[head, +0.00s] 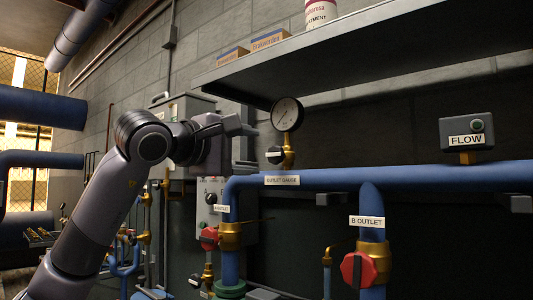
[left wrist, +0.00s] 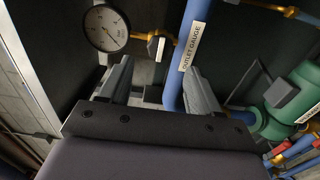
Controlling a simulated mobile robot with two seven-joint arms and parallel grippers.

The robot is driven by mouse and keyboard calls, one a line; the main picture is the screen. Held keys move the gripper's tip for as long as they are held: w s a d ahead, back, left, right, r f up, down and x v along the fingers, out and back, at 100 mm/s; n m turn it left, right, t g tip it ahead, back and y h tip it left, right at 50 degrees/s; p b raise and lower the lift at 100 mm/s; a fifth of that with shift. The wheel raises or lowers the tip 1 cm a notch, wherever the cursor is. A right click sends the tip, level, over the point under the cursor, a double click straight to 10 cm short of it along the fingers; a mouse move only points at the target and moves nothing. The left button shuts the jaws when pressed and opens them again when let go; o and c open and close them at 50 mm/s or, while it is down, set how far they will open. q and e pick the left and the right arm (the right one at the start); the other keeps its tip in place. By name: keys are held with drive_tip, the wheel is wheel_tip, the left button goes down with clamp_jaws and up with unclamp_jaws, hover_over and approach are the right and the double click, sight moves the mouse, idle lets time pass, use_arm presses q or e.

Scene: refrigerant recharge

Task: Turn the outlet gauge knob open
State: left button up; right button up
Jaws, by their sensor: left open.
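The outlet gauge knob (head: 275,156) is a small dark and pale knob on a brass fitting below the round dial gauge (head: 287,113). The label "OUTLET GAUGE" (head: 282,180) is on the blue pipe beneath it. My left gripper (head: 246,127) is to the left of the gauge and knob, pointing right. In the left wrist view the gripper (left wrist: 159,72) is open and empty. The knob (left wrist: 155,47) shows just beyond the gap between the fingertips, apart from them. The dial (left wrist: 106,28) is to its left. My right gripper is in neither view.
A grey shelf (head: 390,65) with boxes overhangs the gauge. The blue pipe (head: 420,177) runs right below it, with a red valve handle (head: 358,270) and a FLOW box (head: 467,132). A green motor-like body (left wrist: 292,95) sits at the right of the wrist view.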

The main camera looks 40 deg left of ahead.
sight(274, 156)
use_arm(q)
drive_tip(key=w, duration=0.2)
drive_tip(key=w+p, duration=0.1)
drive_tip(key=w, duration=0.3)
drive_tip(key=shift+w+d, duration=0.2)
drive_tip(key=shift+d, duration=0.1)
drive_tip(key=shift+f, duration=0.1)
drive_tip(key=c, duration=1)
drive_tip(key=shift+w+n, duration=0.1)
drive_tip(key=shift+n, duration=2.1)
drive_tip(key=shift+c, duration=0.2)
drive_tip(key=shift+f+n+b, duration=0.1)
drive_tip(key=shift+n+b, duration=0.2)
drive_tip(key=shift+n, duration=0.1)
drive_tip(key=n, duration=0.3)
drive_tip(key=shift+n, duration=0.4)
